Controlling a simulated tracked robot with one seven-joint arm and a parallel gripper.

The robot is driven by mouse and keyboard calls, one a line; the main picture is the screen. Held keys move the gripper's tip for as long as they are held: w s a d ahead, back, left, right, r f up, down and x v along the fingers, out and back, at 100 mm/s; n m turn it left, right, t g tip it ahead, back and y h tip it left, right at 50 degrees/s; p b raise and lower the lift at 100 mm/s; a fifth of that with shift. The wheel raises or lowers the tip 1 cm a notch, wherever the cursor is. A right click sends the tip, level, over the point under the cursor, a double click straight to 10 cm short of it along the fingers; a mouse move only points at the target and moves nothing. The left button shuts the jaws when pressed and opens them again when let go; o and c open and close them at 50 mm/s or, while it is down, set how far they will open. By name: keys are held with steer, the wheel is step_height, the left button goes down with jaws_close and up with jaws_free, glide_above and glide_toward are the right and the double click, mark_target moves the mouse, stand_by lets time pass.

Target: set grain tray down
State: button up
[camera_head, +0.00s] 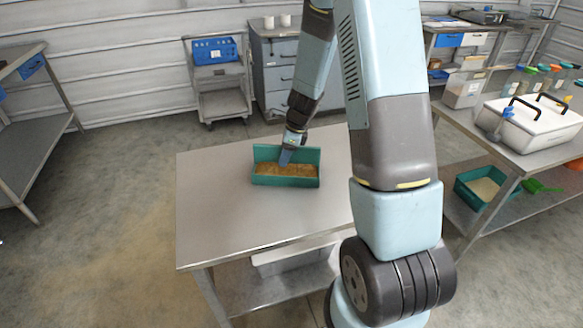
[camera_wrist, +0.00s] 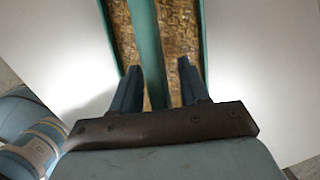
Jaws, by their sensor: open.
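The grain tray (camera_head: 262,181) is a teal open box of brown grain. It sits level on the metal table (camera_head: 215,225), near the middle of its far half. My gripper (camera_head: 285,158) reaches down over the tray from behind. In the wrist view my gripper (camera_wrist: 160,75) is open, with one dark finger on each side of a long teal bar (camera_wrist: 147,45) of the tray. Grain shows on both sides of this bar. The left finger is close to the bar; I cannot tell whether it touches. The right finger is clearly apart from it.
The tabletop is bare around the tray. On the right, a bench bears a white lidded box (camera_head: 530,122) and several coloured-top containers; another teal tray (camera_head: 485,188) and a green scoop (camera_head: 541,187) are on its lower shelf.

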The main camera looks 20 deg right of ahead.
steer(key=shift+c, duration=0.3)
jaws_close()
stand_by(0.4)
